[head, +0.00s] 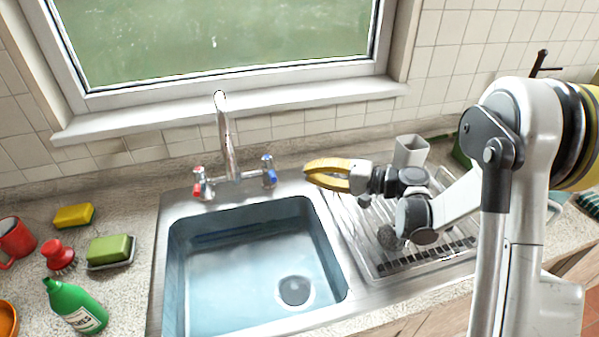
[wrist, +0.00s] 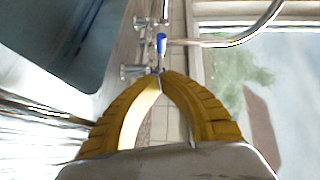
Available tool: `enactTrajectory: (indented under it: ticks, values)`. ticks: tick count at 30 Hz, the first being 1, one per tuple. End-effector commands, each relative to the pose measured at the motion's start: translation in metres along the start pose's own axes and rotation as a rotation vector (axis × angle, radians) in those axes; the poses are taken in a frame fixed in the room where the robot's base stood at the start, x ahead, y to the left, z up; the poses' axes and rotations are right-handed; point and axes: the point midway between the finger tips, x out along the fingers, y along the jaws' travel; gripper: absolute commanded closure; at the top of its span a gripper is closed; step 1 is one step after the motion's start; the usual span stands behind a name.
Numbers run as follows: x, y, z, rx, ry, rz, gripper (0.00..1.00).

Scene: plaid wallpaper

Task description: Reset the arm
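My gripper (head: 308,170) has yellow fingers and reaches left from my white arm. It is above the counter between the sink (head: 255,265) and the draining rack (head: 380,240), to the right of the tap (head: 228,140). In the wrist view, the curved fingers of my gripper (wrist: 161,73) meet at their tips, with an empty gap between their bowed sides. Nothing is held. The blue tap knob (wrist: 161,44) shows beyond the fingertips, apart from them.
Left of the sink are a red mug (head: 14,240), a yellow sponge (head: 73,216), a red brush (head: 58,254), a green soap bar (head: 109,249) and a green bottle (head: 75,305). A grey cup (head: 411,151) stands at the rack's back. A window (head: 215,40) is behind.

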Motion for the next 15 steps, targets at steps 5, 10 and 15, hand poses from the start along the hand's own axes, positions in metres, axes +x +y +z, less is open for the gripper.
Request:
enactTrajectory:
  ticks: [5,10,15]
  values:
    - [-0.042,-0.004,0.004,0.001,0.002,0.000,1.00]
    - [-0.064,-0.003,0.008,0.001,-0.001,0.000,1.00]
    - [-0.072,-0.003,0.010,0.000,-0.001,0.000,1.00]
